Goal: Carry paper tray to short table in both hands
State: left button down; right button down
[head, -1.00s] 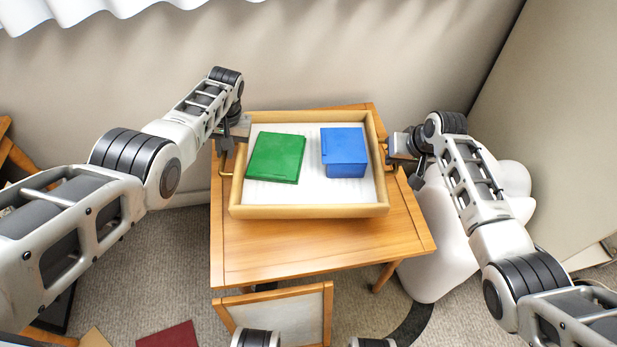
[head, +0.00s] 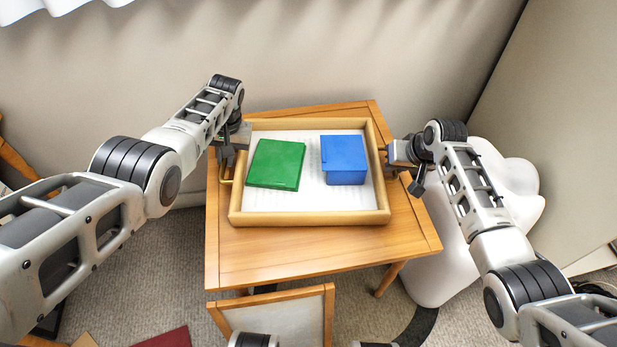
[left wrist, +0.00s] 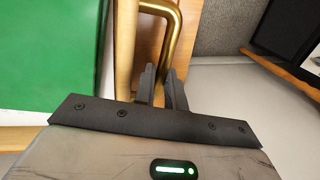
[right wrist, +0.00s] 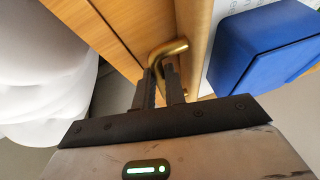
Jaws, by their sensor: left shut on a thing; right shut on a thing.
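My left gripper (head: 228,158) is shut on the left handle, which also shows in the left wrist view (left wrist: 168,25). My right gripper (head: 392,162) is shut on the right handle, also in the right wrist view (right wrist: 188,25). The tray is level over the wooden table (head: 300,262); I cannot tell whether it touches the top.
A framed panel (head: 275,314) stands in front of the table. A white rounded object (head: 440,270) is at the table's right. A wall is close behind. A dark red flat item (head: 165,338) lies on the carpet at lower left.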

pick_arm(q)
jog(key=shift+a+f+b, duration=0.1)
jog(key=shift+f+b, duration=0.2)
jog(key=shift+f, duration=0.1)
pick_arm(e)
jog(key=shift+w+d+f, duration=0.1)
jog(key=shift+f, duration=0.25)
pick_arm(q)
jog(key=c, duration=1.5)
grip_release()
pick_arm(e)
jog(key=c, duration=1.5)
grip_release()
pick_arm(q)
jog(key=shift+o, duration=0.2)
pick_arm(e)
jog(key=shift+o, duration=0.2)
pick_arm(q)
jog(key=shift+d+r, duration=0.25)
jog(key=shift+r, duration=0.25)
pick_arm(e)
jog(key=shift+r, duration=0.1)
pick_arm(q)
jog(key=v, duration=1.1)
jog(key=shift+a, duration=0.2)
pick_arm(e)
jog(key=v, duration=1.2)
